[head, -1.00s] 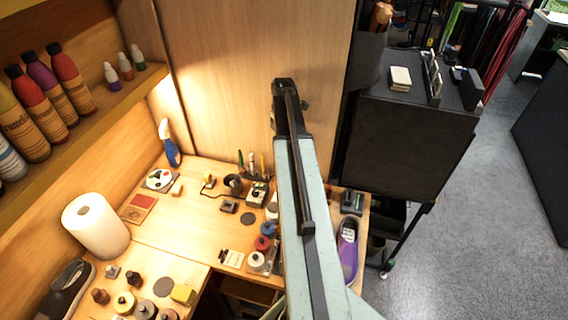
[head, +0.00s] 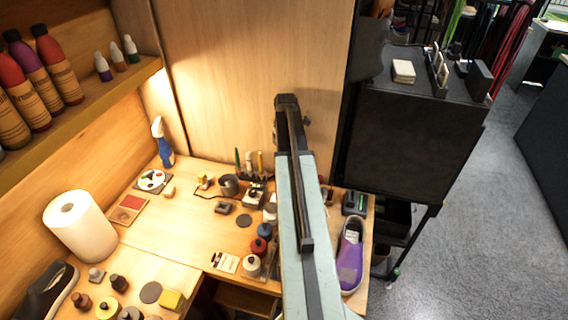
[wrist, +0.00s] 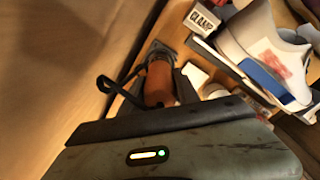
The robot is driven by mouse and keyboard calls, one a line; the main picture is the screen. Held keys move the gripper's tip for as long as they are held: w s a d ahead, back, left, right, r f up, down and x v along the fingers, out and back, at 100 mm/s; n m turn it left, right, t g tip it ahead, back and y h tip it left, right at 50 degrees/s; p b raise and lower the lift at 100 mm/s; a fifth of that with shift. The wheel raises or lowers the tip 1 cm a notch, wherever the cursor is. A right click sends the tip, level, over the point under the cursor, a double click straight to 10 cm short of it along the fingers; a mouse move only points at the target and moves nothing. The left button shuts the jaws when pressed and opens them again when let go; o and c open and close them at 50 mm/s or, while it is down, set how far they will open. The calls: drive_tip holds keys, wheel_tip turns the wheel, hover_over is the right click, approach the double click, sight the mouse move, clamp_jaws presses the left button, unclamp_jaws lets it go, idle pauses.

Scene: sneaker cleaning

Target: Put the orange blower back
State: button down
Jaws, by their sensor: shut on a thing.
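The orange blower (wrist: 157,84) shows in the wrist view between the two dark fingers of my gripper (wrist: 149,88), which is shut on it. A dark grey round part (wrist: 160,50) shows at the far end of the orange body; I cannot tell whether it belongs to the blower or to something behind it. A black loop (wrist: 108,84) shows at the left finger. In the head view my arm hides the gripper and the blower.
In the wrist view a white shoe (wrist: 262,42) with a blue patch and a box marked CLAMP (wrist: 203,19) lie to the right. In the head view are a wooden workbench (head: 185,230) with many small items, a paper towel roll (head: 80,226) and a purple shoe (head: 350,258).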

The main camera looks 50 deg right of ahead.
drive_tip(key=shift+f, duration=0.2)
drive_tip(key=c, duration=0.9)
unclamp_jaws()
drive_tip(key=shift+r, duration=0.1)
wheel_tip(320, 180, up, 13)
drive_tip(key=p, duration=1.2)
drive_tip(key=shift+f, duration=0.3)
drive_tip(key=shift+a, duration=0.25)
drive_tip(key=w+a+m, duration=0.3)
drive_tip(key=a, duration=0.9)
drive_tip(key=w+a+m, duration=0.2)
drive_tip(key=a+m, duration=0.2)
drive_tip(key=a, duration=0.8)
drive_tip(key=s+a+m, duration=0.3)
drive_tip(key=a+m, duration=0.4)
drive_tip(key=a, duration=1.6)
drive_tip(key=shift+m, duration=0.3)
